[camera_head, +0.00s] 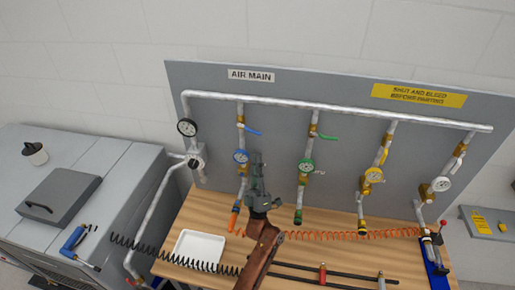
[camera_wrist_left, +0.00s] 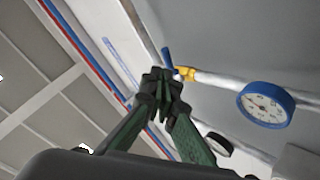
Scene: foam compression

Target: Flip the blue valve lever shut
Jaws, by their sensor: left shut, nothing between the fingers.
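The blue valve lever (camera_head: 253,132) sits on the first drop pipe from the left, under the AIR MAIN label. It sticks out to the right, across its pipe. In the left wrist view the blue lever (camera_wrist_left: 167,57) stands just beyond the fingertips, beside its brass valve body (camera_wrist_left: 185,73). My left gripper (camera_head: 256,157) is shut and empty, just below the lever in the head view. It also shows in the left wrist view (camera_wrist_left: 162,82). I cannot tell whether the fingertips touch the lever. My right gripper is not in view.
A blue-rimmed gauge (camera_head: 240,156) is close left of my gripper. The green lever (camera_head: 328,137) sticks out on the neighbouring pipe; the yellow lever (camera_head: 384,156) lies along its pipe. A white tray (camera_head: 199,247) and an orange coiled hose (camera_head: 335,235) lie on the wooden bench (camera_head: 400,258).

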